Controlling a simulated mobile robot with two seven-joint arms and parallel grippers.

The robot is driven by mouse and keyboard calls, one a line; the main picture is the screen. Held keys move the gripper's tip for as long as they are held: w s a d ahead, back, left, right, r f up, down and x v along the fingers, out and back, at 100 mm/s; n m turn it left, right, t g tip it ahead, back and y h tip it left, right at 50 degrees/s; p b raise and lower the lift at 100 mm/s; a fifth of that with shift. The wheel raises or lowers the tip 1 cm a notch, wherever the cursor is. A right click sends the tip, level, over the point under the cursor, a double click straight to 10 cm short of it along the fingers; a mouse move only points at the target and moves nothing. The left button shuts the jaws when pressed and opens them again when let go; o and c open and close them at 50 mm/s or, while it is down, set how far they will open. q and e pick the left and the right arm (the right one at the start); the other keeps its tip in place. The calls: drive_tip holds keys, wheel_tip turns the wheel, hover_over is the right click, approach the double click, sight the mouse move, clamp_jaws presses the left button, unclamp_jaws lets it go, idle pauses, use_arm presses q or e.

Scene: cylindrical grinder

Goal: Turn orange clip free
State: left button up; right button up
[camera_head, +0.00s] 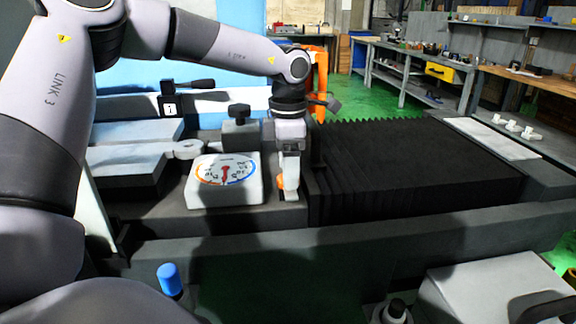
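A small orange piece, which looks like the orange clip (280,182), shows low at the left side of my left gripper's fingers. Most of it is hidden by the fingers. My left gripper (290,182) points down at the right end of the grey machine top, just right of the white dial block. Its fingertips are close to or touching the clip; I cannot tell which, nor whether they are shut on it. My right gripper is not in view.
The white dial block (225,182) with a red pointer stands left of the gripper. A black knob (239,114) is behind it. Black ribbed bellows (410,165) lie to the right. A grey rail (400,240) runs in front, with a blue-capped knob (169,279) near its left end.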

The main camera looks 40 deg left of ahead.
use_arm(q)
drive_tip(key=shift+r+p, duration=0.3)
drive_tip(key=shift+r, duration=3.25)
